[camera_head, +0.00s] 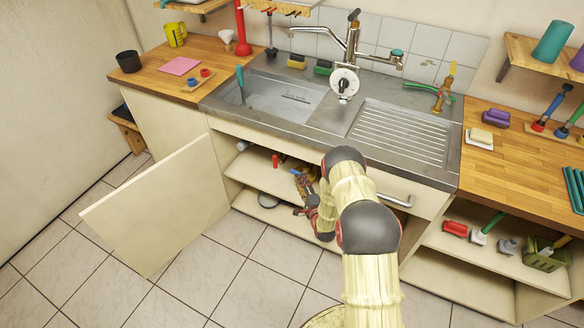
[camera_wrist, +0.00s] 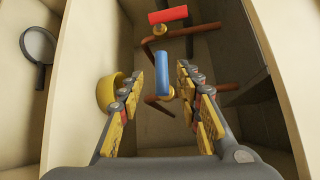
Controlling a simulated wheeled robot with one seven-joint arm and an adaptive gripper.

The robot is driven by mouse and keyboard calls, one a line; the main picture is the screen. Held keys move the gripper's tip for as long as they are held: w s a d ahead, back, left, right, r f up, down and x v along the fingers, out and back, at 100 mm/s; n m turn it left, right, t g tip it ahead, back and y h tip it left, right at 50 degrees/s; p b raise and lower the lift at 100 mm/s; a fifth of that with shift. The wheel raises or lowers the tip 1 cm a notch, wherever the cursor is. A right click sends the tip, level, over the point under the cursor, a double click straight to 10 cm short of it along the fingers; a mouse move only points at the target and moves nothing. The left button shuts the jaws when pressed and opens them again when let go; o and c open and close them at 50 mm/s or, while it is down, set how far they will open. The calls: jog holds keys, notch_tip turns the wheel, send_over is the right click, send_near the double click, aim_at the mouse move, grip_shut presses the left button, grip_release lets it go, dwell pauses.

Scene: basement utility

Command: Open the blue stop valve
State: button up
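In the wrist view, the blue stop valve (camera_wrist: 172,74) has a flat blue lever on a brass body, mounted on a copper pipe (camera_wrist: 207,88) inside the cabinet. Its lever points up and slightly left in the picture, crosswise to the pipe. My gripper (camera_wrist: 173,69) is open, with one finger to each side of the lever in the picture. I cannot tell whether the fingertips reach around it or stop short. In the head view, my gripper (camera_head: 305,190) is at the open front of the under-sink cabinet, and my arm hides much of that opening.
A red-handled valve (camera_wrist: 168,15) sits on another pipe above the blue one. A yellow round thing (camera_wrist: 107,93) stands left of my fingers. A dark round-headed thing (camera_wrist: 37,47) is at far left. The cabinet door (camera_head: 160,207) stands open at left; the sink (camera_head: 275,98) is above.

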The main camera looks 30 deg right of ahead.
aim_at(295, 172)
jog(key=w, duration=0.2)
jog(key=w+b, duration=0.1)
jog(key=w, duration=0.1)
jog(key=w+b, duration=0.1)
jog(key=w, duration=0.1)
jog(key=shift+w+d+f, duration=0.3)
jog(key=shift+d+f, duration=0.1)
jog(key=shift+w, duration=0.5)
jog(key=shift+r, duration=0.1)
grip_shut()
